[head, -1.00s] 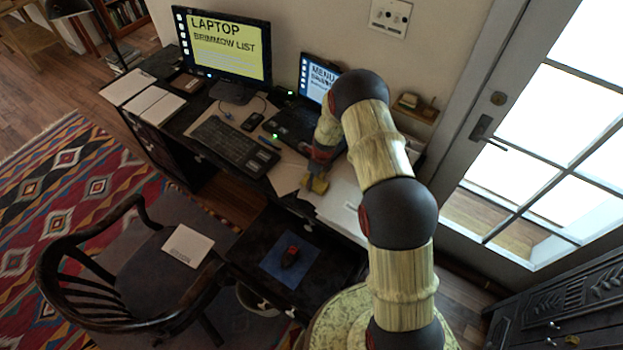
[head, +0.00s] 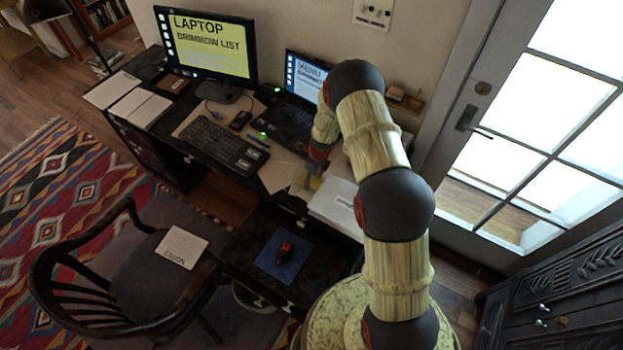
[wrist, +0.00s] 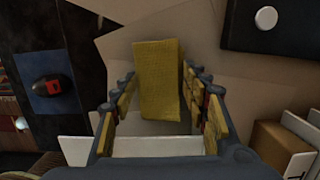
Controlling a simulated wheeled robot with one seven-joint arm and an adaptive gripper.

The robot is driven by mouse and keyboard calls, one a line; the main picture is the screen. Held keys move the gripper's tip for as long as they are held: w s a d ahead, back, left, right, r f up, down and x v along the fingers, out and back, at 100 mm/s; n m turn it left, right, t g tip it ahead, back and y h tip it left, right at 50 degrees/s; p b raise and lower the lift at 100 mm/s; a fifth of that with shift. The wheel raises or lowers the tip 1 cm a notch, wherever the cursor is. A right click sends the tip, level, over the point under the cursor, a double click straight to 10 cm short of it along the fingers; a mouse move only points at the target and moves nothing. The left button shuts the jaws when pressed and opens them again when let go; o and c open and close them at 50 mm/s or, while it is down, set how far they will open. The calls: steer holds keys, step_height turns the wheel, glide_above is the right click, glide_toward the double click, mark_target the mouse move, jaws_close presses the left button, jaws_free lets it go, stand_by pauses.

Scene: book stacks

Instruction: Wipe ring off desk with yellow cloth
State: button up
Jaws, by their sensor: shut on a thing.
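The yellow cloth (wrist: 158,82) fills the space between my fingers in the wrist view, a folded upright strip standing out past the fingertips. My gripper (wrist: 157,95) is shut on it. In the head view my gripper (head: 314,168) is low over the desk (head: 282,178), at the front right of the laptop; the cloth shows there only as a small yellow patch, and I cannot tell whether it touches the desk. No ring can be made out; the cloth and arm hide part of the surface.
The laptop (head: 304,78), keyboard (head: 222,143) and black mouse (head: 240,120) stand left of and behind my gripper. White papers (head: 338,200) lie to its right. A red-and-black object (head: 284,249) rests on a blue mat below. A wooden chair (head: 125,265) stands in front.

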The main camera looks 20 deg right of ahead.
steer(key=shift+w+r+p, duration=0.1)
steer(key=shift+r+p, duration=1.6)
steer(key=shift+r, duration=1)
steer(key=shift+r+p, duration=1.3)
steer(key=shift+r, duration=0.15)
steer(key=shift+f, duration=0.1)
